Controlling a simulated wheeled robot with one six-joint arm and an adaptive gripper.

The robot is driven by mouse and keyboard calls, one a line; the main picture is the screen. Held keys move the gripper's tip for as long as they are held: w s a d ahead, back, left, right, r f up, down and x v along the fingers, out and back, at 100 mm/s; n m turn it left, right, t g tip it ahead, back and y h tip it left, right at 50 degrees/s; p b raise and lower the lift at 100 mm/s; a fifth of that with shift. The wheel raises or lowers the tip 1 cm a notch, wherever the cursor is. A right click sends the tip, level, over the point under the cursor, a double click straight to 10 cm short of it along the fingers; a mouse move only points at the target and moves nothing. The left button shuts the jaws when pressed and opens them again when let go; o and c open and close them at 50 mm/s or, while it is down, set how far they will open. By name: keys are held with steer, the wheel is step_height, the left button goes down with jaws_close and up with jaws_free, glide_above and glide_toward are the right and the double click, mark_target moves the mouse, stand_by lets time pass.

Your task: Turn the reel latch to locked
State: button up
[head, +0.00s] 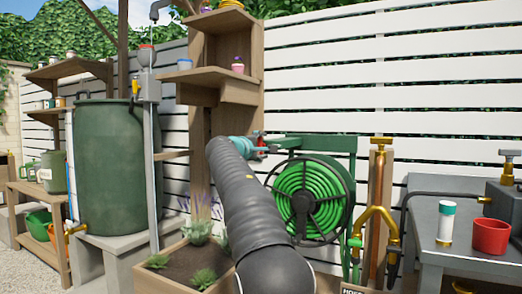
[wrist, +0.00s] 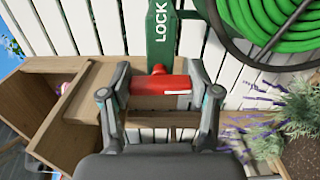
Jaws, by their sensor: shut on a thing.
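The red reel latch (wrist: 150,86) shows in the wrist view, lying across a green bar marked LOCK (wrist: 160,35), with a small red hub at its middle and a white mark near its right end. My gripper (wrist: 160,92) is shut on the latch, with one finger at each end. In the head view my gripper (head: 256,142) is at the left end of the green reel bracket (head: 310,142), where only a bit of red shows. The hose reel (head: 312,196) with bright green hose hangs at the right; it also shows in the wrist view (wrist: 270,30).
A wooden shelf post (head: 200,120) stands left of my gripper. A planter (head: 185,265) with lavender is below. A brass tap pipe (head: 380,220) and a grey bench (head: 455,230) with a red cup (head: 490,236) are right of the reel.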

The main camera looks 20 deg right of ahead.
steer(key=shift+m, duration=0.4)
steer(key=o, duration=1.2)
steer(key=shift+c, duration=0.2)
steer(key=v, duration=1.2)
